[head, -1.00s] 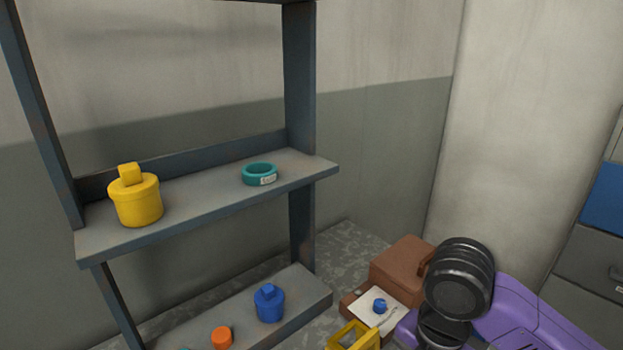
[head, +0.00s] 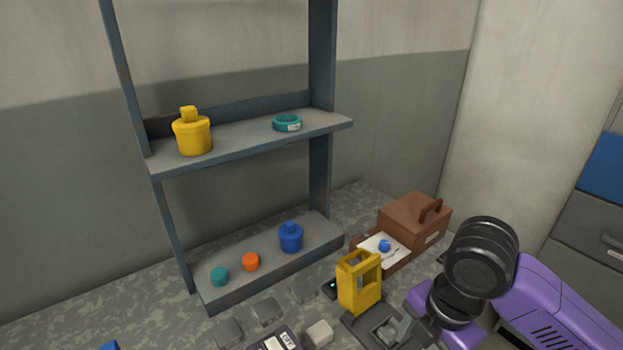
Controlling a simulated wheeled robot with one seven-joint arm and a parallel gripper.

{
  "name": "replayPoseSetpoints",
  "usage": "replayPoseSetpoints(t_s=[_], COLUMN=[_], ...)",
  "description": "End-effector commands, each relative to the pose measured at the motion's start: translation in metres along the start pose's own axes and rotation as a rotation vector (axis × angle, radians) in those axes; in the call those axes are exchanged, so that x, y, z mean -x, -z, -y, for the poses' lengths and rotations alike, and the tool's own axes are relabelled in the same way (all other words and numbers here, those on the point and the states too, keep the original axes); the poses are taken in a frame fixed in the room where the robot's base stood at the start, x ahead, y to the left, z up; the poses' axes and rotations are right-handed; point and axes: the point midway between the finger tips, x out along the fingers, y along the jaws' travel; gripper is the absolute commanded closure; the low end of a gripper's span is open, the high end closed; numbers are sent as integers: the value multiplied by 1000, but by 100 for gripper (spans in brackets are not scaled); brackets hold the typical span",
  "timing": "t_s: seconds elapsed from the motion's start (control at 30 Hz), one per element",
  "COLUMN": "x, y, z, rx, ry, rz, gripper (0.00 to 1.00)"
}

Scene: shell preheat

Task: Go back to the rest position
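The purple arm with dark ribbed joints at the lower right of the head view is mine. It is folded beside the brown case. Dark grey parts at the arm's lower left, by the bottom edge, may belong to my gripper, but I cannot make out two fingertips. I cannot tell whether it is open or shut, and I see nothing clearly held. A yellow frame-shaped object (head: 360,284) stands upright just left of my arm.
A metal shelf unit (head: 245,141) bears a yellow jar (head: 193,137) and teal ring (head: 287,123). Its lower board carries a blue jar (head: 291,239), orange piece (head: 251,262) and teal piece (head: 219,277). A brown case (head: 413,222) stands behind; grey drawers (head: 582,262) stand right.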

Motion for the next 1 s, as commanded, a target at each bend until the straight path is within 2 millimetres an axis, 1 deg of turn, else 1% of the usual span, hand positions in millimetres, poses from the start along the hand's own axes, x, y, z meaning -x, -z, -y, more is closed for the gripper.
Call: replayPoseSetpoints(t_s=[0.17,0.33,0.47,0.57,0.6,0.67,0.73,0.8,0.87,0.9,1.0], x=[6,24,45,68,80,100,125,149,168,178,198], y=[3,7,18,32,38,47,56,61,62,61,55], z=[-28,-68,-103,-134,-146,-162,-177,-186,-189,-189,-182], rx=[-83,-195,-299,-394,-438,-508,-594,-685,-761,-813,-938], ry=[-121,-307,-482,-641,-711,-816,-934,-1046,-1135,-1189,-1307], rz=[-11,-51,-132,-234,-287,-375,-488,-606,-703,-765,-906], gripper=[40,40,40,40,40,40,40,40,40,40,40])
